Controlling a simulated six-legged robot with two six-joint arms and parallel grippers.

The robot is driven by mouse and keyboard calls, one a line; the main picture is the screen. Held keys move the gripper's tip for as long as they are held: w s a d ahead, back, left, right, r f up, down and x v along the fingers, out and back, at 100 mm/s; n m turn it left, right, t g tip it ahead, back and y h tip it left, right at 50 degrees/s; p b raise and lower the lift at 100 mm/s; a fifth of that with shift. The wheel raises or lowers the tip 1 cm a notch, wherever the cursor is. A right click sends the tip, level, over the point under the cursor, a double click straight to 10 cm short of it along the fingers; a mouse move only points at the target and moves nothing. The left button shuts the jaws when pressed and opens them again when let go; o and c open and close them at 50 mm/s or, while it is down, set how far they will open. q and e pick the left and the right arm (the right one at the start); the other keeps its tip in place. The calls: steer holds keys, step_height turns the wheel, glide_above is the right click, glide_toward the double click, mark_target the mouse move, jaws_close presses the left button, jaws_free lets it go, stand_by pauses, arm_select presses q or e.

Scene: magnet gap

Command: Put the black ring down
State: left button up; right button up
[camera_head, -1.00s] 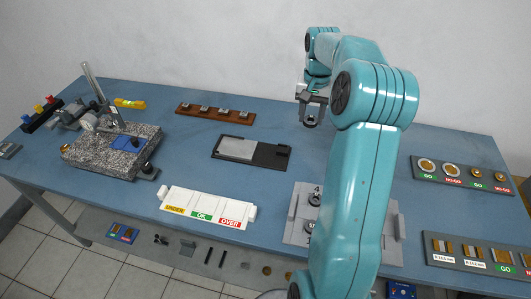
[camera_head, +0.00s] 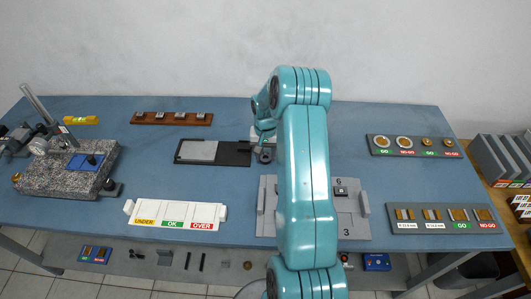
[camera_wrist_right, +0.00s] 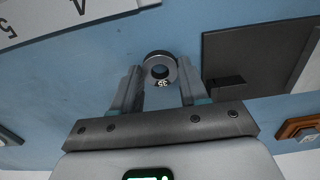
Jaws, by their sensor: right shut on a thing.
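The black ring (camera_wrist_right: 160,55) is held between the fingertips of my right gripper (camera_wrist_right: 159,72) in the right wrist view. Its round hole faces the camera and a small "35" mark shows on it. In the head view the ring (camera_head: 264,155) shows small and dark below the right gripper (camera_head: 264,143), just right of the black tray (camera_head: 236,153). I cannot tell whether the ring touches the blue table. My left gripper is not in view.
The grey numbered plate (camera_head: 267,213) lies nearer, partly hidden by my right arm. The white UNDER/OK/OVER sorter (camera_head: 176,210) is front left. A brown block rack (camera_head: 172,118) stands at the back. Gauge boards (camera_head: 413,146) lie right.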

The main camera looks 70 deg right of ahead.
steer(key=shift+f, duration=0.25)
steer(key=shift+f+b, duration=0.2)
steer(key=shift+b, duration=0.1)
steer(key=o, duration=1)
